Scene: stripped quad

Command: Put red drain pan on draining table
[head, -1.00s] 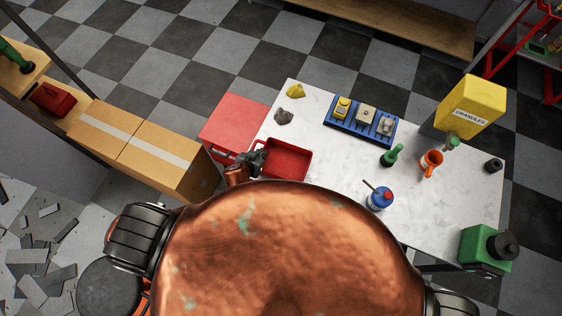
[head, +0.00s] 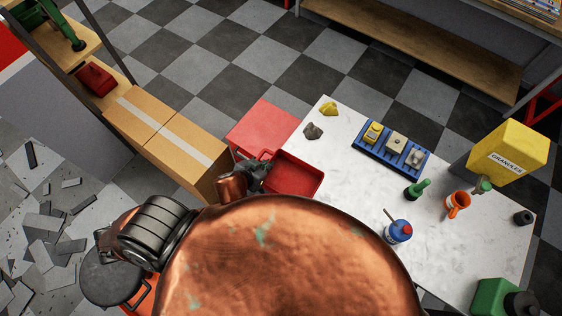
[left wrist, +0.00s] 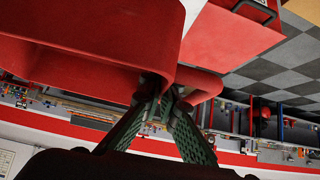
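The red drain pan (head: 298,172) is a shallow, open, empty-looking tray in front of my copper-coloured body, at the left edge of a white-topped table (head: 345,215). My left gripper (head: 262,168) is at the pan's left end. In the left wrist view, the green-padded fingers (left wrist: 168,92) close on the pan's handle, with the red pan (left wrist: 75,60) filling the upper left. Whether the pan touches the tabletop is unclear. Which surface is the draining table is not marked. My right gripper is out of view.
A low red flat-topped unit (head: 262,128) adjoins the white table's left side. Cardboard boxes (head: 165,135) stand left.

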